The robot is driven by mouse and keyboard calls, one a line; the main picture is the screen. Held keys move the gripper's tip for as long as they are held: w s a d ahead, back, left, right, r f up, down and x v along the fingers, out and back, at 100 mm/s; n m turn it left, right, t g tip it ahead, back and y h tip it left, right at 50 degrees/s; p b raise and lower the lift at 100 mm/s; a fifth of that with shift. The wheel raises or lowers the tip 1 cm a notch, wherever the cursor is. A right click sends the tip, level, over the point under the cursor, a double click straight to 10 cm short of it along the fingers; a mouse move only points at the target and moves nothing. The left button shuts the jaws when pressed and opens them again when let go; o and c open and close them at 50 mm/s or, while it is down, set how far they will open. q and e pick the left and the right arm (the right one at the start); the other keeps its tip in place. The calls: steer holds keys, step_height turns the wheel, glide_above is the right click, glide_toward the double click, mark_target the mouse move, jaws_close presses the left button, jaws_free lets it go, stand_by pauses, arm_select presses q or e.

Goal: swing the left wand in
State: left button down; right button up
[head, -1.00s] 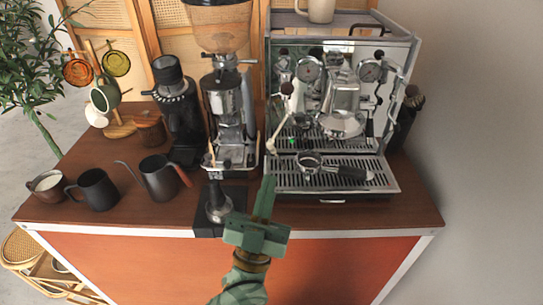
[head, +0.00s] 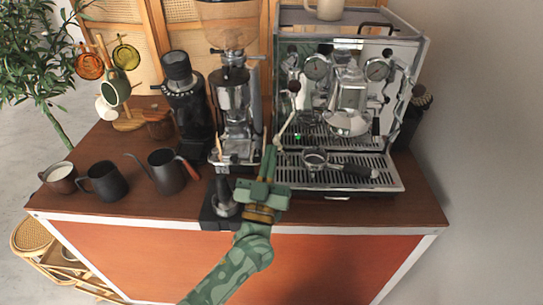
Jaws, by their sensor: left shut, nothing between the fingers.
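The espresso machine (head: 355,50) stands at the back right of the cart top. Its left wand (head: 286,126) is a thin metal tube that slants down and to the left beside the machine's left front, below a dark knob (head: 294,86). My left gripper (head: 270,150) reaches up from the front edge, its green fingers together and empty. The fingertips appear close to the wand's lower end; I cannot tell whether they touch. The gripper overlaps part of the drip tray's left edge. My right gripper is out of view.
A portafilter (head: 316,160) lies on the drip tray (head: 345,184). A grinder (head: 233,100) stands left of the machine. A tamper (head: 224,195) on a dark mat sits left of my gripper. A kettle (head: 167,175), dark pitcher (head: 104,182) and milk cup (head: 60,178) stand further left.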

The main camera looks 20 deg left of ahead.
arm_select(q)
steer(key=shift+w+f, duration=0.1)
steer(key=shift+w, duration=0.4)
steer(key=w+f+b, duration=0.1)
steer(key=b, duration=0.1)
steer(key=f+t+b, duration=0.1)
steer(key=b, duration=0.1)
steer(key=shift+w+a, duration=0.25)
steer(key=shift+w, duration=0.4)
steer(key=shift+s+r, duration=0.1)
steer(key=shift+s, duration=0.05)
